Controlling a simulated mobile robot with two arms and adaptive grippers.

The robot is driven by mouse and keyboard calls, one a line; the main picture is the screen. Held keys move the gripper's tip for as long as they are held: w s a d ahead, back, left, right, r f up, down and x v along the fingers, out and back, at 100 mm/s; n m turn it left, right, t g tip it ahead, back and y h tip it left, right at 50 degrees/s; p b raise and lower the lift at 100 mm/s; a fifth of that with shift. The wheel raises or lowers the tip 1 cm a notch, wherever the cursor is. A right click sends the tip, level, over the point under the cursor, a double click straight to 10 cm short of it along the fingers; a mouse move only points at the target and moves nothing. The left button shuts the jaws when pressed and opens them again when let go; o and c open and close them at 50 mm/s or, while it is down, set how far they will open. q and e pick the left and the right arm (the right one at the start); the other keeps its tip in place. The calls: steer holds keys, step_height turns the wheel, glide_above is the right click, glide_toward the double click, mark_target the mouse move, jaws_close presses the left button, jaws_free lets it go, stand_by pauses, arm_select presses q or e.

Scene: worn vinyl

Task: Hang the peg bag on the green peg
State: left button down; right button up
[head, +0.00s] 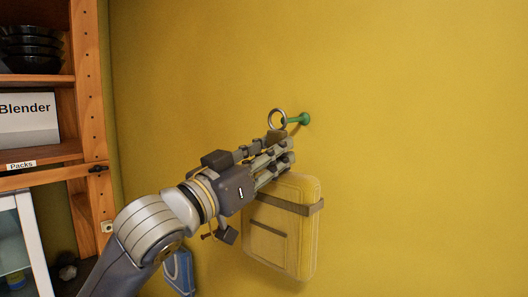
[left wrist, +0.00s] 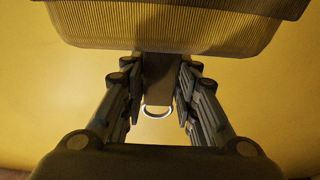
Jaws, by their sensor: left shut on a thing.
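The peg bag (head: 268,245) is yellow with a dark band and hangs below my left gripper (head: 280,155) in the head view. A metal ring (head: 270,113) stands up at its top, above the fingers. My left gripper is shut on the bag's strap, just below the ring. The green peg (head: 304,118) sticks out of the yellow wall right beside the ring. Its thin part meets the ring's right edge; I cannot tell whether the ring is around it. In the left wrist view the bag (left wrist: 180,35) fills the top and the ring (left wrist: 157,114) shows between the fingers.
A wooden shelf unit (head: 90,80) stands at the left, with black bowls (head: 32,50) and a box marked Blender (head: 28,120). A blue item (head: 179,272) is low behind my left arm. The wall to the right of the peg is bare.

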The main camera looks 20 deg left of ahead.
arm_select(q)
steer(key=w, duration=0.1)
steer(key=w+d, duration=0.1)
steer(key=w, duration=0.1)
steer(key=w+d+f+p, duration=0.1)
steer(key=w, duration=0.1)
steer(key=shift+w, duration=0.1)
stand_by(0.4)
stand_by(0.5)
steer(key=c, duration=1.2)
jaws_free()
steer(key=shift+a, duration=0.1)
steer(key=shift+b+v, duration=0.5)
steer(key=shift+v, duration=1.75)
